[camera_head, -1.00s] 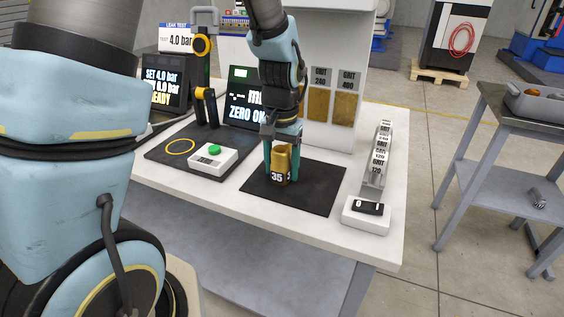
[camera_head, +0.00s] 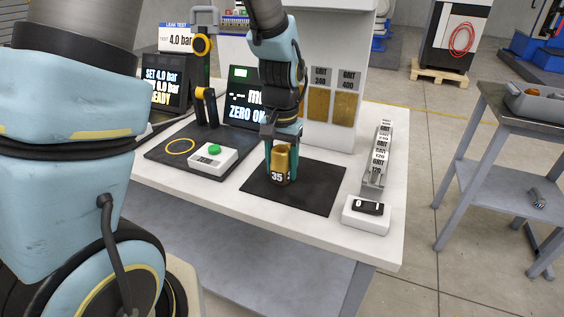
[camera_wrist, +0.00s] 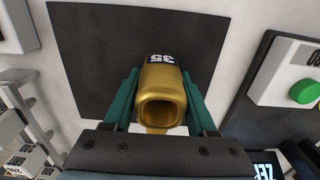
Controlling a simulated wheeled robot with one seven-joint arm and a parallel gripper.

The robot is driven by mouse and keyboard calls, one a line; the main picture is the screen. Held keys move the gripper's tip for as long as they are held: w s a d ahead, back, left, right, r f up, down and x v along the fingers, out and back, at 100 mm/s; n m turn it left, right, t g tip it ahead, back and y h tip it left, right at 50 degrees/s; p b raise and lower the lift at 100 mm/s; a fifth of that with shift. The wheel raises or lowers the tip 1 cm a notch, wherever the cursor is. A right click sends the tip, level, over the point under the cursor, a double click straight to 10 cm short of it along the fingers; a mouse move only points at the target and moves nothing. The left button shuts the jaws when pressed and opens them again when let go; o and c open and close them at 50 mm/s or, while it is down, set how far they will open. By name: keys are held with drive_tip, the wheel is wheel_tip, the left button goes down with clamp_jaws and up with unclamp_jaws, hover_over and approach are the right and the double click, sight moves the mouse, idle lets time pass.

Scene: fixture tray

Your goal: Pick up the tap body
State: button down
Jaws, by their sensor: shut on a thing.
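The tap body (camera_head: 280,160) is a brass-coloured piece with a "35" label, on or just above the black mat (camera_head: 312,194) on the white bench. It also shows in the wrist view (camera_wrist: 163,97), with its open end facing the camera. My gripper (camera_head: 281,172) comes down from above with a green finger on each side of the tap body and is shut on it. The fingers also show in the wrist view (camera_wrist: 160,100). I cannot tell whether the tap body's bottom touches the mat.
A white box with a green button (camera_head: 214,157) stands left of the mat on a dark pad. A grey rack of grit labels (camera_head: 379,165) and a white block with a dark display (camera_head: 366,214) stand to the right. Panels marked GRIT (camera_head: 333,105) stand behind.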

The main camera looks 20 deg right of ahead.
wheel_tip(320, 180, up, 10)
drive_tip(key=b, duration=0.1)
drive_tip(key=shift+b, duration=0.3)
idle(0.7)
